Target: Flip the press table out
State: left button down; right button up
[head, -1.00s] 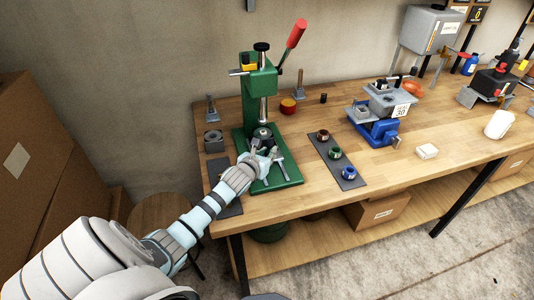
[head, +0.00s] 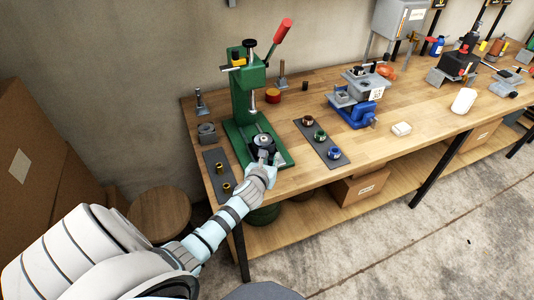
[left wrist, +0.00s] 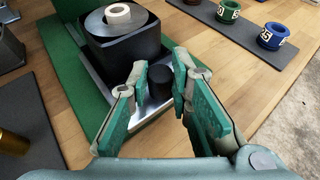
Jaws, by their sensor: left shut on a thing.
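The green arbor press (head: 241,95) stands at the left of the bench, with its red-gripped lever (head: 283,30) raised. Its press table (left wrist: 118,91) is a grey plate over the green base, carrying a black block (head: 264,142) with a pale ring on top. In the head view the block sits in front of the ram (head: 252,104). A short black knob (left wrist: 159,81) stands at the plate's near edge. My left gripper (head: 266,163) is shut on this knob; in the left wrist view its green-padded fingers (left wrist: 159,92) flank it. My right gripper is not in view.
A dark mat (head: 310,138) with red-brown, green and blue rings lies right of the press. Another mat (head: 215,161) with brass pieces lies left. A blue-based vise (head: 356,112) stands farther right. A round stool (head: 160,212) and cardboard boxes (head: 40,150) are at the left.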

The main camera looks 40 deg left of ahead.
pick_arm(q)
jog(key=shift+f, duration=0.15)
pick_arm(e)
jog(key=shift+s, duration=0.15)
pick_arm(q)
jog(key=c, duration=1.8)
grip_release()
jog(key=shift+o, duration=0.4)
jog(key=shift+s+d, duration=0.1)
jog(key=shift+d, duration=0.1)
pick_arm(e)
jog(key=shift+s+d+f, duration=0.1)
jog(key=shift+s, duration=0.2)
pick_arm(q)
jog(key=shift+r, duration=0.2)
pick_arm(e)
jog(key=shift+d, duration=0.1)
pick_arm(q)
jog(key=shift+s, duration=0.1)
jog(key=v, duration=1.2)
jog(key=shift+f, duration=0.1)
